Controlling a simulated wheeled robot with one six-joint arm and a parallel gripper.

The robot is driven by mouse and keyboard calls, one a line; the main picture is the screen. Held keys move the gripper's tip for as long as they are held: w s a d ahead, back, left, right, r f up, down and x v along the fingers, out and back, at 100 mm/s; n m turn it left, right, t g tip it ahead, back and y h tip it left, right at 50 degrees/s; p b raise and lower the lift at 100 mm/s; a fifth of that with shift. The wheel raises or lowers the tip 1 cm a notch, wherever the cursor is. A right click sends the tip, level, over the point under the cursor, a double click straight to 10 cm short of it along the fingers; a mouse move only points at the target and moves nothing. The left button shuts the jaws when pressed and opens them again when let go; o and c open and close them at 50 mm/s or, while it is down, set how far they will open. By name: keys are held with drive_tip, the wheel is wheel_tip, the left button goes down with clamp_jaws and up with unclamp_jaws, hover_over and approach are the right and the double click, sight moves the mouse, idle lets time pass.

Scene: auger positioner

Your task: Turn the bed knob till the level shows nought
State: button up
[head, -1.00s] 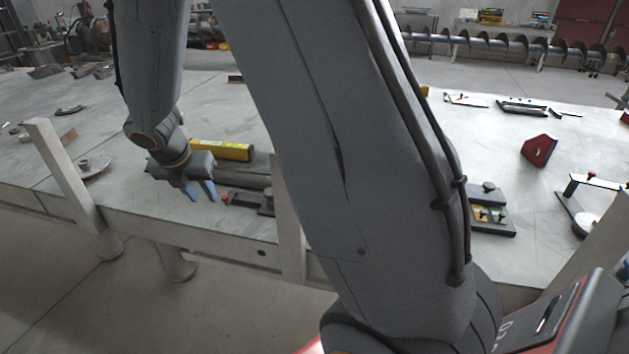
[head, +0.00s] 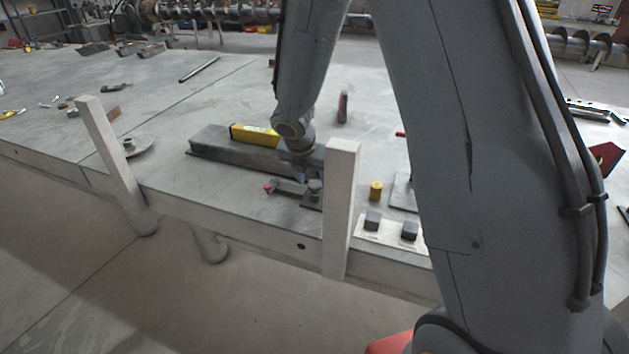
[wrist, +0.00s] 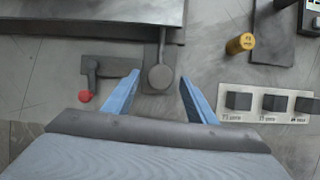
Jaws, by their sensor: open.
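The bed (head: 215,150) is a long dark grey bar on the table, and its edge crosses the top of the wrist view (wrist: 90,12). The yellow level (head: 255,135) lies on the bed; its reading is too small to make out. The bed knob (wrist: 161,77) is a round grey knob at the bed's near side, and it also shows in the head view (head: 315,187). My gripper (wrist: 160,84) is open, with its blue fingers on either side of the knob in the wrist view. Contact cannot be told. In the head view the fingers are mostly hidden.
A red-tipped lever (wrist: 86,96) is left of the knob. A brass cylinder (head: 376,191) and a pale plate with dark blocks (wrist: 228,112) are to the right. A pale upright post (head: 341,215) stands at the table's front edge, close to the knob.

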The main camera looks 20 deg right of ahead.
drive_tip(key=shift+w+d+f, duration=0.15)
drive_tip(key=shift+f, duration=0.25)
drive_tip(key=shift+c, duration=0.4)
drive_tip(key=c, duration=0.9)
drive_tip(key=shift+c, duration=0.2)
drive_tip(key=shift+m, duration=0.4)
